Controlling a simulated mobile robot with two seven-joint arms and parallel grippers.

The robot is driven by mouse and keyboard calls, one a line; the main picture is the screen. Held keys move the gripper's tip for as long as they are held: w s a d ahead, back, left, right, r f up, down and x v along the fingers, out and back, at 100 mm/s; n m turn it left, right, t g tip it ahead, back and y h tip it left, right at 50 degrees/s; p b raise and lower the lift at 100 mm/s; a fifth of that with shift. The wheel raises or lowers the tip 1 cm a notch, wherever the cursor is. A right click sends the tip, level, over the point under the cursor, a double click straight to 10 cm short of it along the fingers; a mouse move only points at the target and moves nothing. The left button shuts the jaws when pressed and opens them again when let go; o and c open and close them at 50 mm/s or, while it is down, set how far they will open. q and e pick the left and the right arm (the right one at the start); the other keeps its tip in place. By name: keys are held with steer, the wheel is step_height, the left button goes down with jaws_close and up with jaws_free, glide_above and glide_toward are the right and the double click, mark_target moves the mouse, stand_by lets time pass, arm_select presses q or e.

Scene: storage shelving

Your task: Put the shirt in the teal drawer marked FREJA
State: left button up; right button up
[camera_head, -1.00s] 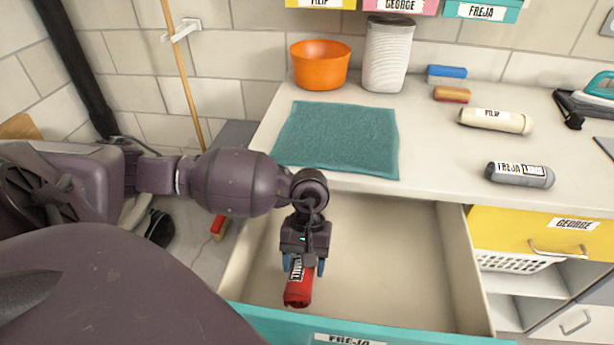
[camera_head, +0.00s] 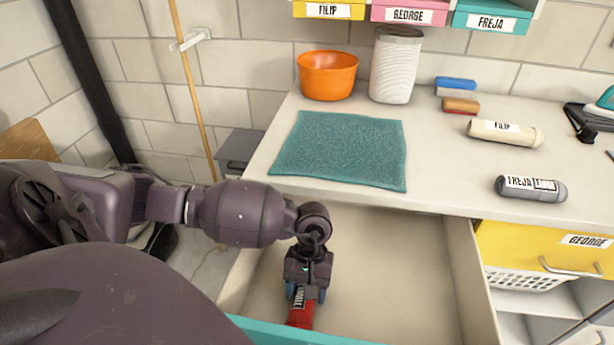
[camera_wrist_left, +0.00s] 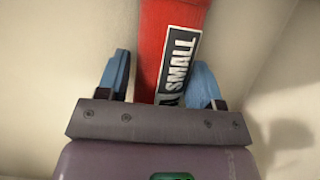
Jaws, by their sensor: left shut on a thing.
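My left gripper (camera_head: 306,294) is over the open teal drawer (camera_head: 285,332), shut on a red rolled shirt (camera_head: 300,317) with a label. In the left wrist view the red shirt (camera_wrist_left: 165,50) sits between the blue fingertips (camera_wrist_left: 160,80), and its label reads SMALL. The drawer's inside is pale and otherwise empty where I can see it. The FREJA mark on its front is out of the head view now. I cannot tell whether the shirt touches the drawer bottom. My right gripper is not in view.
On the counter (camera_head: 440,165) lie a teal cloth (camera_head: 342,150), an orange bowl (camera_head: 327,76), a white basket (camera_head: 397,65), a cream FILIP roll (camera_head: 505,132) and a grey FREJA roll (camera_head: 531,188). A yellow GEORGE drawer (camera_head: 520,245) is at the right.

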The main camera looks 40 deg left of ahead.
arm_select(q)
steer(key=o, duration=1)
steer(key=shift+w+r, duration=0.1)
steer(key=shift+r, duration=0.25)
steer(key=p+v, duration=0.1)
steer(key=v, duration=0.9)
steer(key=shift+w+a+r, duration=0.1)
steer(key=shift+r, duration=0.25)
steer(key=shift+w+a+r, duration=0.1)
steer(key=shift+w+r, duration=0.05)
steer(key=shift+r, duration=0.25)
